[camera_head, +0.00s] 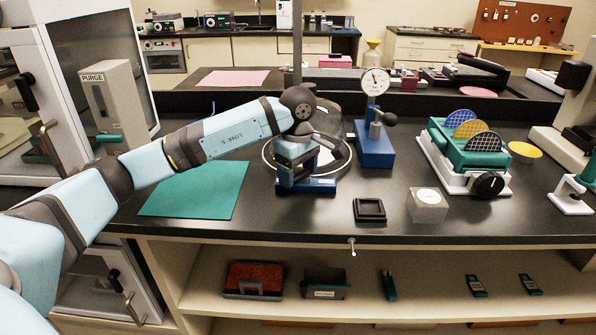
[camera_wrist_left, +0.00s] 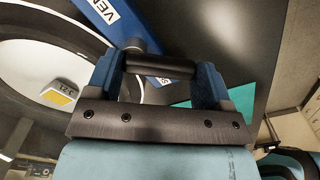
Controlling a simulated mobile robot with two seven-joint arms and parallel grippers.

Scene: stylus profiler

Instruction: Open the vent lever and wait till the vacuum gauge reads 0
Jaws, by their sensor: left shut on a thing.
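My left gripper (camera_head: 297,168) is at the blue vent block (camera_head: 318,186) on the bench, beside the clear glass chamber (camera_head: 335,165). In the left wrist view, my left gripper (camera_wrist_left: 158,82) is shut with its two blue fingers around the dark bar handle of the vent lever (camera_wrist_left: 158,66). A blue part with a partly visible "VEN" label (camera_wrist_left: 108,10) lies just beyond it. In the head view my arm and gripper hide most of the lever. The vacuum gauge (camera_head: 375,82) has a white round dial above a blue base (camera_head: 374,152); its reading is too small to tell.
A green mat (camera_head: 195,192) lies left of the vent block. A glass cabinet is at the far left.

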